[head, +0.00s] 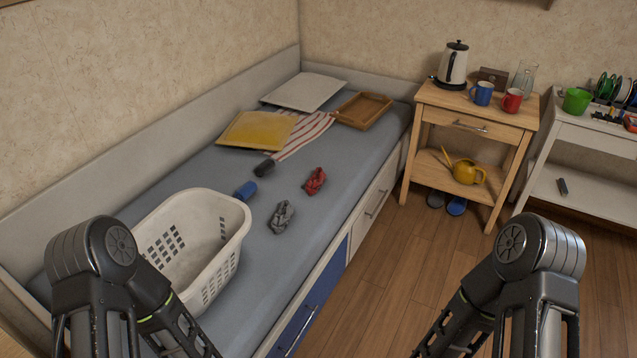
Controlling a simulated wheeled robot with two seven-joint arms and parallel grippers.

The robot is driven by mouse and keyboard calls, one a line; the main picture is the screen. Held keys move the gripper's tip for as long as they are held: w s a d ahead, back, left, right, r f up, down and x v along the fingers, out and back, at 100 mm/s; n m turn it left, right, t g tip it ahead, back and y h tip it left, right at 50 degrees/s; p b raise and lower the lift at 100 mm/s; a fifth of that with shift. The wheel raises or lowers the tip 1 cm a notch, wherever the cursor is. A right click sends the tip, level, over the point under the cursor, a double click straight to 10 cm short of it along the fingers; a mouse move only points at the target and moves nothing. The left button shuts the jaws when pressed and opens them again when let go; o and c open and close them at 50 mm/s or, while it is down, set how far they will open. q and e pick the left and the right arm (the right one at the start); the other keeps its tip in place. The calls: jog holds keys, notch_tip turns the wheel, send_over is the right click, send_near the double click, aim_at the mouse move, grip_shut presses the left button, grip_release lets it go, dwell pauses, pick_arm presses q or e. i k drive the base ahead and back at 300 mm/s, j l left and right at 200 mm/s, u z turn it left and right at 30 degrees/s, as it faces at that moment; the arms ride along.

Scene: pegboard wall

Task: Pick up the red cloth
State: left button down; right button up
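The red cloth (315,181) is a small crumpled bundle on the grey-blue bed, near the bed's front edge. A crumpled grey cloth (281,217) lies closer to me, to its lower left, apart from it. My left arm comes in at the lower left and my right arm at the lower right. Both grippers are outside the picture, and neither arm reaches the red cloth. Nothing covers the red cloth.
A white laundry basket (240,232) stands on the bed (262,262) at left. Blue (246,190) and dark (265,167) rolled items lie nearby. Behind are a yellow cushion (256,130), striped cloth (305,133) and wooden tray (362,109). A wooden nightstand (471,102) stands right; floor between is clear.

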aim_at(317, 181)
jog(key=i+l+z, duration=0.1)
jog(key=i+l, duration=0.3)
jog(key=i+l+z, duration=0.1)
jog(key=i+l, duration=0.25)
jog(key=i, duration=0.2)
jog(key=i+l+z, duration=0.1)
jog(key=i+l, duration=0.2)
jog(key=i, duration=0.2)
jog(key=i+l+z, duration=0.1)
jog(key=i+l, duration=0.15)
jog(key=i, duration=0.25)
jog(key=i+j, duration=0.4)
